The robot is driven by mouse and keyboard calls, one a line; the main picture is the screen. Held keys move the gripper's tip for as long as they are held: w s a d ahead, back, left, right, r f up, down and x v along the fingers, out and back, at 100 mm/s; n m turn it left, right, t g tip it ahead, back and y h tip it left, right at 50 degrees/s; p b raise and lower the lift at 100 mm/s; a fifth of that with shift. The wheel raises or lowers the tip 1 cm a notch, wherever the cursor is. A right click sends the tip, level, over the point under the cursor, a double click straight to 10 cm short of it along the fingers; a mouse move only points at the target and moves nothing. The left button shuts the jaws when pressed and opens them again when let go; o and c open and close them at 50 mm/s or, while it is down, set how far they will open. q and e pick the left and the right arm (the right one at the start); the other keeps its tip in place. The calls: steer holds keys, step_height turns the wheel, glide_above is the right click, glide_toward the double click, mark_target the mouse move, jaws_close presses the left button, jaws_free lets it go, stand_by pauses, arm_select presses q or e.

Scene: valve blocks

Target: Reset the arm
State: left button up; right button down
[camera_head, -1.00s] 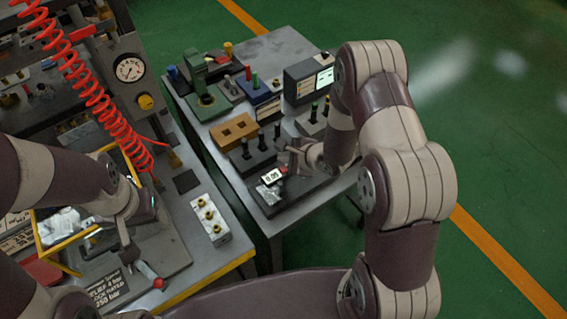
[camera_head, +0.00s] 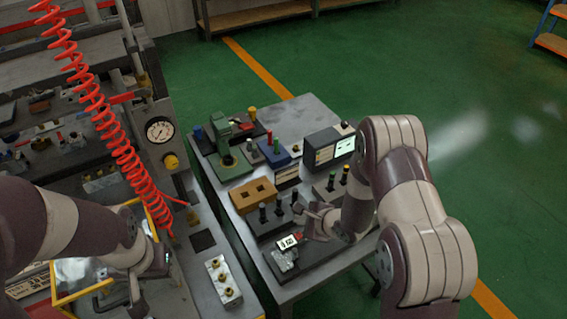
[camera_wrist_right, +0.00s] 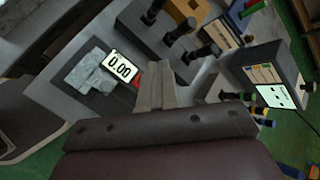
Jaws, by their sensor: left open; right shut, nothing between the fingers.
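My right gripper (camera_head: 308,212) is over the side table in the head view, just above a small display reading 0.00 (camera_wrist_right: 121,67) next to a grey metal block (camera_wrist_right: 90,72). In the right wrist view its fingers (camera_wrist_right: 155,75) are together with nothing between them. My left gripper (camera_head: 150,268) is at the lower left of the head view, over the left workbench near a yellow-framed bin. Its fingertips are small and partly hidden there. A metal valve block (camera_head: 222,282) with brass fittings lies on that bench, to the right of the left gripper.
The side table (camera_head: 290,122) carries a tan block (camera_head: 254,195), a green press (camera_head: 228,158), a monitor box (camera_head: 328,148) and several upright black-handled tools. A red coiled hose (camera_head: 105,120) hangs beside a pressure gauge (camera_head: 160,130). Green floor lies open to the right.

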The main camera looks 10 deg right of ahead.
steer(key=s+d+n+g+h, duration=0.6)
steer(key=s+n, duration=0.4)
steer(key=n, duration=0.4)
steer(key=s+a+r+n, duration=0.1)
steer(key=s+r+n, duration=0.2)
steer(key=r, duration=0.4)
steer(key=s+a+r+n+y, duration=0.1)
steer(key=s+r+n, duration=0.2)
steer(key=s+r, duration=0.2)
step_height(320, 180, up, 3)
steer(key=shift+f+n, duration=0.1)
steer(key=shift+n, duration=0.3)
steer(key=shift+s, duration=0.15)
